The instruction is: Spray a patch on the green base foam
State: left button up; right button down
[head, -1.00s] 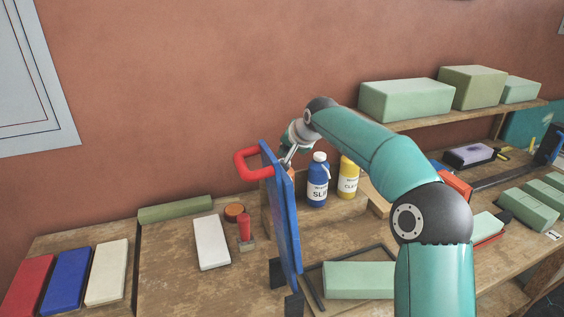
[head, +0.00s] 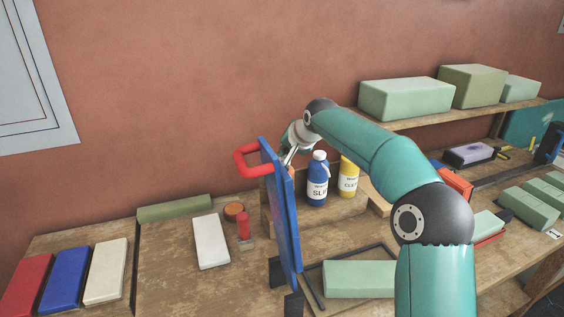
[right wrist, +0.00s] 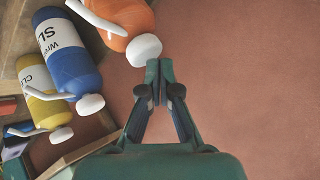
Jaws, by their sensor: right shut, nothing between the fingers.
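A pale green foam block (head: 358,280) lies inside a dark frame on the bench, partly hidden by my right arm; I cannot tell if it is the base foam. A blue bottle (head: 317,185) and a yellow bottle (head: 348,178) stand behind it. The right wrist view shows the blue bottle (right wrist: 70,60), the yellow bottle (right wrist: 43,98) and an orange bottle (right wrist: 128,25) with a white cap. My right gripper (right wrist: 160,72) is shut and empty, its tips close to that cap; contact is unclear. In the head view my right gripper (head: 289,155) is partly behind the blue panel.
Pale green blocks (head: 405,100) sit on the back shelf. Red, blue and cream slabs (head: 106,272) lie at left.

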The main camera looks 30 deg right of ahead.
jog(key=shift+f, duration=0.35)
dwell(0.7)
jog(key=shift+r+p, duration=0.5)
jog(key=shift+r, duration=0.3)
notch_tip(320, 180, up, 6)
jog(key=p, duration=0.5)
jog(key=shift+p, duration=0.35)
dwell(1.7)
